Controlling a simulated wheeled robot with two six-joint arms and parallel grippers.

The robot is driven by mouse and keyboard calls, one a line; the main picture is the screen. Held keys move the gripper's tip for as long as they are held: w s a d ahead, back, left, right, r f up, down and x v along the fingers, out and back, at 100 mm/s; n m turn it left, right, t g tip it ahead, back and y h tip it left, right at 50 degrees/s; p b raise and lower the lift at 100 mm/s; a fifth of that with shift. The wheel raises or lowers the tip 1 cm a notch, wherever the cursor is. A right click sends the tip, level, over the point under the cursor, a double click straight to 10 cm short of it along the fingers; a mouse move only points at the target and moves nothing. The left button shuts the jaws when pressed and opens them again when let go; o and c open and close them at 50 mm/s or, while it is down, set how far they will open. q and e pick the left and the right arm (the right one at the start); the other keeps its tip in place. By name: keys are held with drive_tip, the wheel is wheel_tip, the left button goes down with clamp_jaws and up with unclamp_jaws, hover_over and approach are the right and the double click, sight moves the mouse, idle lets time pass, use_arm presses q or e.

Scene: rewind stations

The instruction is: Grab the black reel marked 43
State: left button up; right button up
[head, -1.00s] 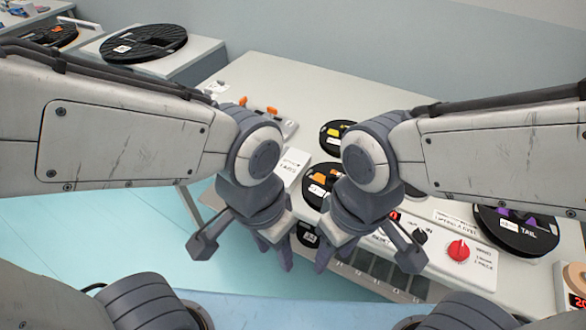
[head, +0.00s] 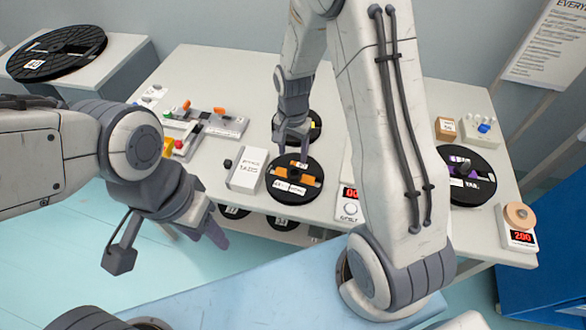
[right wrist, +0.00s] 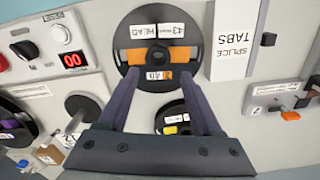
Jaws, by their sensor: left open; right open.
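A black reel with orange inserts (head: 294,181) lies on the white table, in the middle of the head view. In the right wrist view this reel (right wrist: 133,29) has a white label that appears to read 43 and HEAD. My right gripper (head: 293,150) is open and points down by the reel's far part. In the right wrist view the fingers of my right gripper (right wrist: 160,76) reach the reel's near edge, one on each side; contact cannot be told. My left gripper (head: 214,230) is open and empty in front of the table's left part.
A black reel with yellow inserts (head: 313,128) lies just behind, partly hidden by my right arm. A white splice tabs box (head: 247,171) stands left of the orange reel. A purple-marked reel (head: 456,190) lies at right. A large reel (head: 40,62) lies on a stand at far left.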

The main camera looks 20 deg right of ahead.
hover_over(294, 174)
drive_tip(key=s, duration=0.1)
drive_tip(key=shift+m, duration=0.4)
wheel_tip(294, 174, down, 6)
drive_tip(key=shift+s+r+p, duration=0.15)
drive_tip(key=shift+p, duration=0.25)
drive_tip(key=f+p, duration=0.1)
drive_tip(key=f, duration=0.4)
drive_tip(key=shift+a+p, duration=0.2)
drive_tip(key=shift+p, duration=0.2)
drive_tip(key=shift+f, duration=0.35)
drive_tip(key=shift+c, duration=0.3)
clamp_jaws()
